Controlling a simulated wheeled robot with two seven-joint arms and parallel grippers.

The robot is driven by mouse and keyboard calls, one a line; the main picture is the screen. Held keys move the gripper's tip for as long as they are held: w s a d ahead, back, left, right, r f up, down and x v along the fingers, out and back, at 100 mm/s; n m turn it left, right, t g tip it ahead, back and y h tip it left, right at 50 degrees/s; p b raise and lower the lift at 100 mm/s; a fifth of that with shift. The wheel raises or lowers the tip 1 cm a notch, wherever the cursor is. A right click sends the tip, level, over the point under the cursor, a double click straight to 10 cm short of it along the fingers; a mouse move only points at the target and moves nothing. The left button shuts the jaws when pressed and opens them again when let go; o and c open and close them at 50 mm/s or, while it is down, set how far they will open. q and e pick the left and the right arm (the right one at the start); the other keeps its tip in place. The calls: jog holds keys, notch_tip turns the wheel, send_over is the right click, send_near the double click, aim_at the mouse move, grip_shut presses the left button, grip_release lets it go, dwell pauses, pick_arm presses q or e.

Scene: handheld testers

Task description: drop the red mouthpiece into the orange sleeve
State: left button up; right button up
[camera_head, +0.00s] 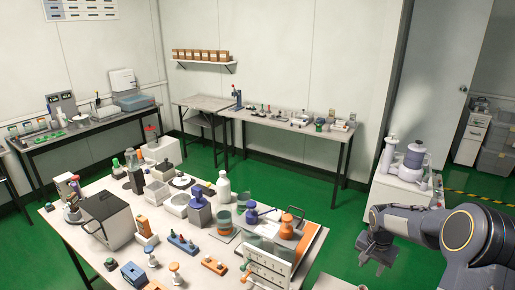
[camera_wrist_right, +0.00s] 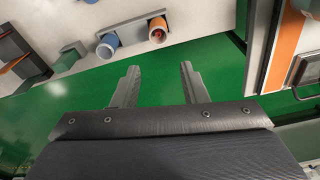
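In the right wrist view, a short tube with an orange rim (camera_wrist_right: 157,25), seemingly the orange sleeve, sits at the top on a pale surface. Something red (camera_wrist_right: 157,36) shows inside its mouth; it may be the red mouthpiece, but it is too small to be sure. A similar blue-rimmed tube (camera_wrist_right: 108,43) is to its left. My right gripper (camera_wrist_right: 157,85) is open and empty, its two fingers apart over green floor, clear of both tubes. In the head view the right gripper (camera_head: 374,256) hangs right of the near table. I cannot pick out the sleeve there. My left gripper is not in view.
The near table (camera_head: 215,272) is crowded with testers, bottles and a white panel (camera_head: 268,268) close to its right edge. A white cabinet (camera_head: 397,196) with a blender-like device stands behind my right arm. Green floor (camera_head: 335,225) is free between them.

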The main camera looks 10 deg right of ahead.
jog(key=s+a+r+n+t+y, duration=0.2)
jog(key=s+a+r+n+t, duration=0.15)
jog(key=s+a+r, duration=1.05)
jog(key=s+a+n+y, duration=0.1)
jog(key=s+a+n, duration=0.1)
jog(key=s+a, duration=0.2)
jog(key=s+a+r+n+t+y, duration=0.1)
jog(key=s+a+n, duration=0.2)
jog(key=s, duration=0.6)
jog(key=shift+s+a+y, duration=0.25)
jog(key=shift+a+y, duration=0.15)
jog(key=shift+a, duration=0.15)
jog(key=shift+s+d+r, duration=0.1)
